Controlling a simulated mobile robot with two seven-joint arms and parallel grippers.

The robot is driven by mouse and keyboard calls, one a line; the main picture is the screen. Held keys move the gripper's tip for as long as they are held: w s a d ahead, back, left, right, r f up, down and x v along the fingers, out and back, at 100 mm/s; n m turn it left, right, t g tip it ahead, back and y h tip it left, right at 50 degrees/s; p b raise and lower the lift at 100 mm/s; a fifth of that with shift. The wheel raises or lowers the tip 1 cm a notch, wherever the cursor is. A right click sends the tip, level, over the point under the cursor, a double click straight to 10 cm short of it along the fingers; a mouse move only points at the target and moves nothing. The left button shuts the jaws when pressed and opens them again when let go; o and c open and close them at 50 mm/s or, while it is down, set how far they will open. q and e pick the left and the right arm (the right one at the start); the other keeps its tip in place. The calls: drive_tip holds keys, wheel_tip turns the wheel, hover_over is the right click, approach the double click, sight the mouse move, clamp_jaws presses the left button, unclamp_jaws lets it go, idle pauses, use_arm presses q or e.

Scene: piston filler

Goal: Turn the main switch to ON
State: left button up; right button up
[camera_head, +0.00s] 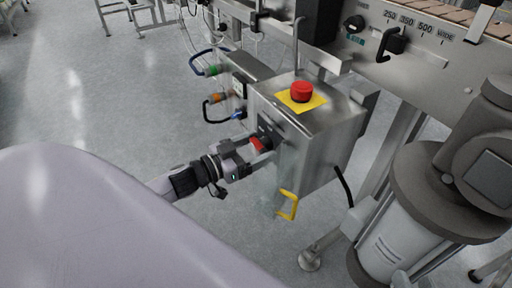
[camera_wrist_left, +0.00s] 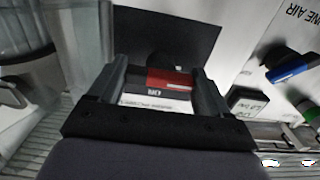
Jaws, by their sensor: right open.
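The main switch (camera_head: 257,143) is a red handle on a dark mount, on the left face of a steel control box (camera_head: 318,140). My left gripper (camera_head: 250,148) is at the switch, coming from the left. In the left wrist view, the red part of the switch (camera_wrist_left: 168,80) lies between my two fingertips (camera_wrist_left: 163,82), with a dark plate behind it. A label with upside-down lettering that looks like "ON" shows just below the red part. I cannot tell whether the fingers touch the handle. My right gripper is not in view.
A red emergency button (camera_head: 302,91) on a yellow plate tops the box. Green (camera_head: 212,70) and orange (camera_head: 220,97) fittings with hoses sit behind the switch. The floor to the left is clear.

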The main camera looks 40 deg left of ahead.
use_arm(q)
drive_tip(key=c, duration=0.5)
